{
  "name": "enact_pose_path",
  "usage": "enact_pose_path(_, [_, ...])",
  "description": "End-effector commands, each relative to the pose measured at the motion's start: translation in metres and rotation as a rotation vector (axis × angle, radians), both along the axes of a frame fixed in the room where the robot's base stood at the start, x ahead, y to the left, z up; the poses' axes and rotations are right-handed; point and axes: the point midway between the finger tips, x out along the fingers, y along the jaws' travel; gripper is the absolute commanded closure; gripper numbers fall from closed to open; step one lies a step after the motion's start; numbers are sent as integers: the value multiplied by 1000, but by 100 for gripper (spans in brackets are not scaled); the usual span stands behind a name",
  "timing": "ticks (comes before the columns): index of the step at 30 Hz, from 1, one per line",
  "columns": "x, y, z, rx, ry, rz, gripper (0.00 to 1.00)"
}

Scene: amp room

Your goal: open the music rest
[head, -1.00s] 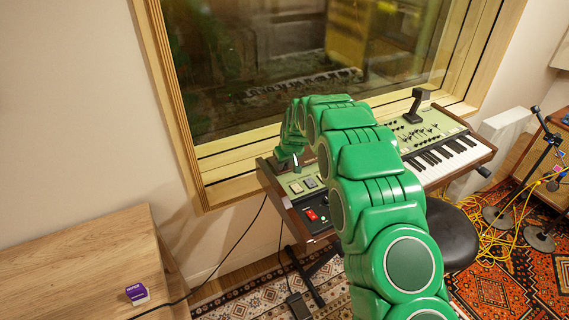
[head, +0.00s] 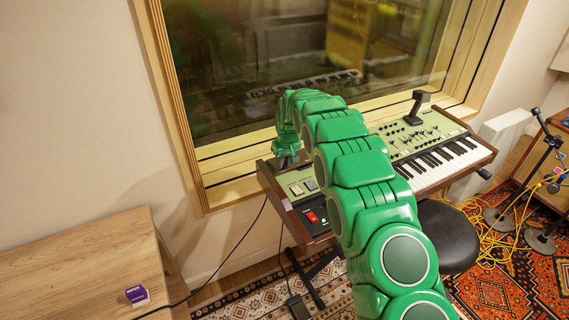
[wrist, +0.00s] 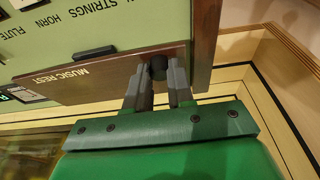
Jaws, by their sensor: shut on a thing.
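The music rest (wrist: 110,78) is a brown wooden flap with its name in pale letters, seen in the wrist view beside the green control panel (wrist: 100,32) of the keyboard. A dark round knob (wrist: 158,66) sits near its right end. My gripper (wrist: 160,86) has its two grey fingers closed on this knob, one on each side. In the head view my gripper (head: 286,160) is at the back left end of the keyboard (head: 435,150). My arm hides much of the keyboard's middle and the flap there. I cannot tell how far the flap is tilted.
A window with a wooden frame (head: 225,187) stands close behind the keyboard. A wooden bench (head: 80,255) with a small purple box (head: 137,295) is at left. A dark round stool (head: 452,238) stands in front. Yellow cables (head: 490,245) and mic stands are at right.

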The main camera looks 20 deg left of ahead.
Motion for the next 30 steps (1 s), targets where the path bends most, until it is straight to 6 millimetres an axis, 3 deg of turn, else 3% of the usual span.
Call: enact_pose_path(30, [13,10,21,-73,71,-1,100])
